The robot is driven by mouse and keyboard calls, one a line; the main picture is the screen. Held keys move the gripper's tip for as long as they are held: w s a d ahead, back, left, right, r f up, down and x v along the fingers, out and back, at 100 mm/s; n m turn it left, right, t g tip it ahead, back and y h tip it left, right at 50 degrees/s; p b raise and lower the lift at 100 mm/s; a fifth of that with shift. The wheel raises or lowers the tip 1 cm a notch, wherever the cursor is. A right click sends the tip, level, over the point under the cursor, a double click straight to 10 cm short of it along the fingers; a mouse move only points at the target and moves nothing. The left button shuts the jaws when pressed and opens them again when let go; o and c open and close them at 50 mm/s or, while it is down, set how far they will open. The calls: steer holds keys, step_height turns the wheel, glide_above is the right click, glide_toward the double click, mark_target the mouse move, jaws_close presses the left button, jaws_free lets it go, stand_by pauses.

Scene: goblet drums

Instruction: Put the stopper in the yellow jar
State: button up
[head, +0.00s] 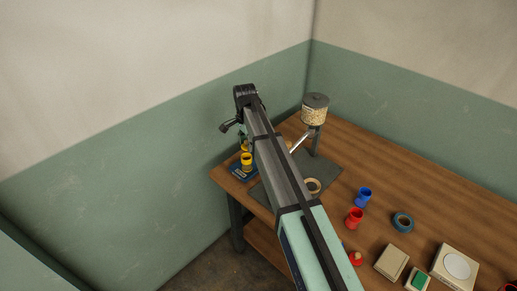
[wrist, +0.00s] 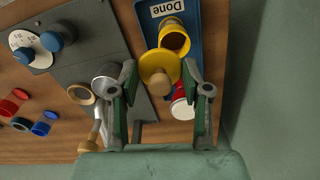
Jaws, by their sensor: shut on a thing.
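The stopper (wrist: 160,62) is a yellow disc with a pale wooden knob, in the middle of the wrist view. My gripper (wrist: 160,78) is shut on it, with one green-and-grey finger on each side. The yellow jar (wrist: 175,36) is just beyond the stopper in the wrist view, its mouth open. It stands on a blue tray (wrist: 208,18) marked "Done". The stopper overlaps the near edge of the jar in this view; I cannot tell the height between them. In the head view the yellow jar (head: 247,160) is at the table's left corner, and my arm hides most of the gripper.
A red-and-white item (wrist: 182,109) is beside the right finger, and a grey metal cylinder (wrist: 106,72) beside the left one. A can on a stand (head: 315,112) rises behind my arm. Blue (head: 364,195) and red (head: 355,217) jars stand to the right. The green wall is close.

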mark_target(246, 146)
steer(key=shift+w+a+f+m, duration=0.1)
steer(key=shift+w+f+m, duration=0.1)
steer(key=shift+w, duration=0.35)
steer(key=shift+w+a+f+m, duration=0.1)
steer(key=shift+w+f, duration=0.05)
steer(key=shift+w, duration=0.4)
steer(key=shift+f+b, duration=1.15)
steer(key=shift+f, duration=0.55)
steer(key=shift+f+b, duration=0.35)
steer(key=shift+f, duration=0.75)
steer(key=shift+f+p, duration=0.2)
steer(key=shift+p, duration=0.1)
steer(key=o, duration=1.3)
